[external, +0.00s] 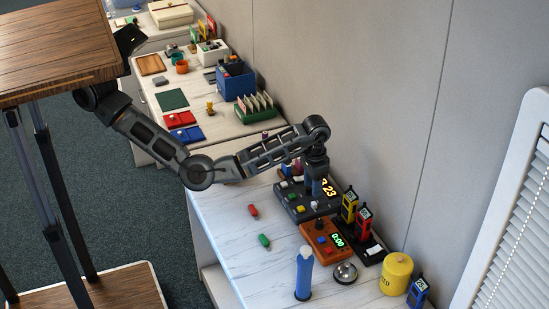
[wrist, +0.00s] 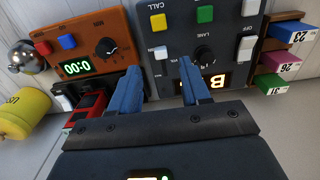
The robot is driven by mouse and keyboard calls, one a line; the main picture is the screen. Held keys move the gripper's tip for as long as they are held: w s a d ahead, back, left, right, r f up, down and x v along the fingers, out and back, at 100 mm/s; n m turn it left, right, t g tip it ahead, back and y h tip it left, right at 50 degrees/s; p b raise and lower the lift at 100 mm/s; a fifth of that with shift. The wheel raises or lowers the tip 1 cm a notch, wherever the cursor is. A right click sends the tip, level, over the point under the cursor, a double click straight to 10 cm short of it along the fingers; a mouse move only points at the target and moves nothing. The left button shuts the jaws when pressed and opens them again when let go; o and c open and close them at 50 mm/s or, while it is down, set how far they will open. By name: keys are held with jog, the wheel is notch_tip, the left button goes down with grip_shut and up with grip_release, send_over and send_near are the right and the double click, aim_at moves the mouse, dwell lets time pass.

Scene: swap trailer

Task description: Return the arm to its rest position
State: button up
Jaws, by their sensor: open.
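My arm (external: 165,150) reaches out from the left over the near white desk (external: 225,215), bent at the elbow. My gripper (external: 318,190) points down over the dark grey control box (external: 290,212). In the wrist view the two blue fingers of my gripper (wrist: 158,80) are apart, with nothing between them. They lie over the grey box (wrist: 175,35) and the gap beside the orange timer box (wrist: 88,45). I cannot tell whether the fingertips touch the grey box. The lower part of the gripper partly hides the box and its lit display in the external view.
Near the gripper stand yellow (external: 349,205) and red (external: 363,220) handsets, a silver bell (external: 345,272), a yellow canister (external: 396,273) and a blue cylinder (external: 303,272). Red (external: 252,210) and green (external: 264,240) pieces lie on open desk. A wall (external: 400,90) rises behind.

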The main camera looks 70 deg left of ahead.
jog(key=shift+r, duration=0.3)
dwell(0.4)
